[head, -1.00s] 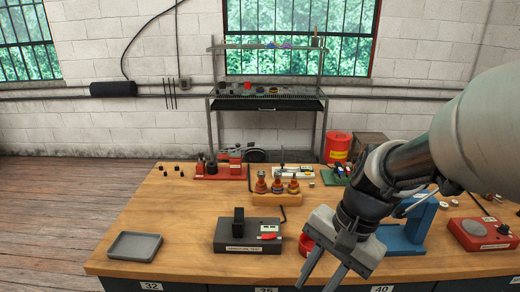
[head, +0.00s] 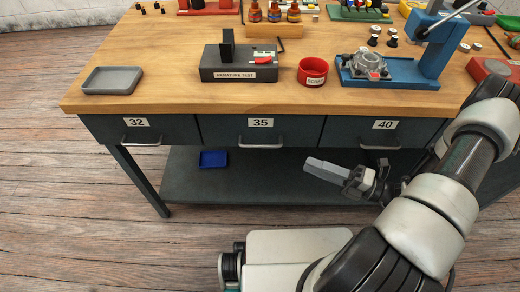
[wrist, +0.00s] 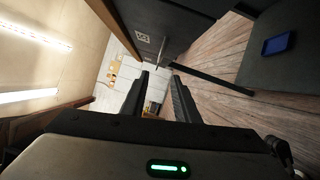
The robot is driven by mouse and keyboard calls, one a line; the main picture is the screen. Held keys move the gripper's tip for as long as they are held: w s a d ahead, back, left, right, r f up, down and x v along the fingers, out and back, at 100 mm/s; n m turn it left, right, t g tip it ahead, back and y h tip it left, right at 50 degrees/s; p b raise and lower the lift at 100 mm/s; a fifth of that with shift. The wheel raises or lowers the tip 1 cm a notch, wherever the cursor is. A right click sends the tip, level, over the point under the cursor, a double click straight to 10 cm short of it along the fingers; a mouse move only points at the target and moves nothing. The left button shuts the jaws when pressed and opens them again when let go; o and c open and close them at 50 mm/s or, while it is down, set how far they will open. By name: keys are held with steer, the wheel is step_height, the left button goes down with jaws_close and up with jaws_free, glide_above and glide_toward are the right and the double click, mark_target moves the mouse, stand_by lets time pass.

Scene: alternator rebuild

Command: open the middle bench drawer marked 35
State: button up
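The middle drawer marked 35 (head: 225,130) is shut in the bench front, flush with its neighbours. Its grey bar handle (head: 261,146) is bare, with nothing touching it. My gripper (head: 311,166) is in front of the bench, lower and to the right of that handle in the head view, with its fingers pointing left. In the wrist view my gripper (wrist: 159,74) has its two fingers apart with nothing between them. The wrist view also shows a dark bench front (wrist: 165,22) with small pale labels, too small to read.
Drawers marked 32 (head: 165,131) and 40 (head: 350,133) flank it, both shut. A blue tray (head: 213,158) sits on the lower shelf (head: 265,185). The benchtop (head: 180,90) holds a grey tray, an armature tester, a red cup and a blue fixture. Floor at left is clear.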

mark_target(259, 146)
steer(key=b+x, duration=0.2)
steer(key=x, duration=1.5)
steer(key=shift+w+a, duration=0.1)
steer(key=shift+a, duration=0.05)
jaws_close()
